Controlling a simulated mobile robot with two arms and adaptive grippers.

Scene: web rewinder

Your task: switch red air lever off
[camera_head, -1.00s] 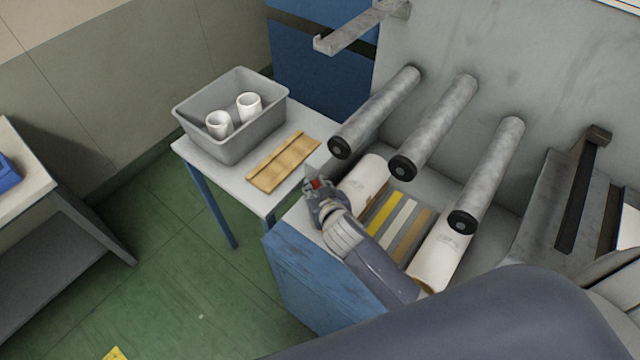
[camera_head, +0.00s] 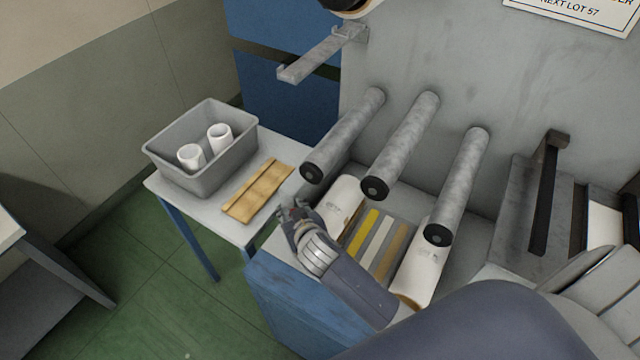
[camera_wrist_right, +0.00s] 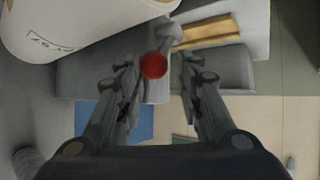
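The red ball knob of the air lever (camera_wrist_right: 153,65) shows in the right wrist view, just ahead of my fingers and nearer the left one. A grey stem seems to run from it toward the upper right. My right gripper (camera_wrist_right: 160,68) is open, with a finger on either side of the knob's line; I cannot tell whether one touches it. In the head view my right gripper (camera_head: 292,213) is at the near left corner of the blue machine base and largely hides the lever. My left gripper is not in view.
White rolls (camera_head: 342,203) and (camera_head: 424,262) lie beside coloured strips (camera_head: 376,243) on the machine bed. Grey rollers (camera_head: 405,145) jut out above. A side table (camera_head: 222,226) carries a grey bin (camera_head: 165,172) with white cores and a tan cardboard piece (camera_head: 257,192). Green floor is clear.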

